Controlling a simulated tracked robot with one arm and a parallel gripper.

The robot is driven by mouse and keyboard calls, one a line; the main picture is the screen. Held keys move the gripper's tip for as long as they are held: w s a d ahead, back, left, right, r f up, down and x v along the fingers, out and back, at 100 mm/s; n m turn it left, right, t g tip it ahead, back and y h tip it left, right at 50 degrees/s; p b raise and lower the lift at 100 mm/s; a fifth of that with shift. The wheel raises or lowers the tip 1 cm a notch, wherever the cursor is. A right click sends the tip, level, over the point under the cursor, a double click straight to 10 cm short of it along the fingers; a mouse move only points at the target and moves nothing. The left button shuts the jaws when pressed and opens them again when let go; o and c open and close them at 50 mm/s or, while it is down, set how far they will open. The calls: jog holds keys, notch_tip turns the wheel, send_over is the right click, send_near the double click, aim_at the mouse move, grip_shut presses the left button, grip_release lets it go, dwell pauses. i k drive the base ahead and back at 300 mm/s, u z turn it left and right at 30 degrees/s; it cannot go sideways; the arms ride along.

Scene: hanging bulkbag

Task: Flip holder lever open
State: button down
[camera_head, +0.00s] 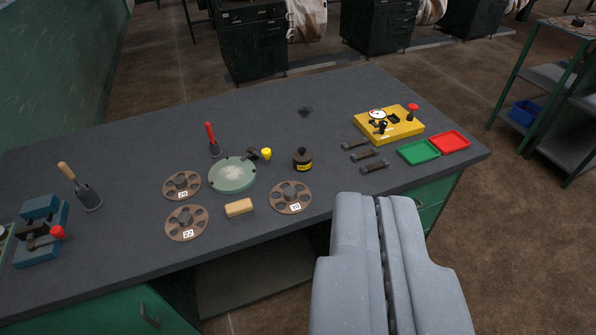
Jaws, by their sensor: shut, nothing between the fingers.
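A blue bench fixture (40,232) stands at the far left of the bench, with a red-knobbed lever (56,233) at its front right. A yellow block (390,124) at the right carries a round dial gauge and a red-topped knob (413,109). I cannot tell for certain from this view which of them is the holder. My gripper (379,199) is large and grey at the lower right. Its two fingers are together with only a thin dark seam between them, holding nothing. It appears in front of the bench's near right edge, apart from both fixtures.
The dark bench top (290,110) holds a pale green disc (232,175), several brown numbered plates, a dark bottle (302,158) and a tan block (239,208). Green (418,152) and red (449,142) trays lie near the right edge. A shelf rack stands at right; the bench's back is mostly clear.

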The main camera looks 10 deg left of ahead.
aim_at(266, 153)
jog(key=z, duration=0.7)
jog(key=k, duration=0.95)
jog(key=z, duration=0.5)
jog(key=i, duration=1.25)
jog(key=u, duration=1.1)
jog(key=i, duration=1.25)
jog(key=u, duration=0.55)
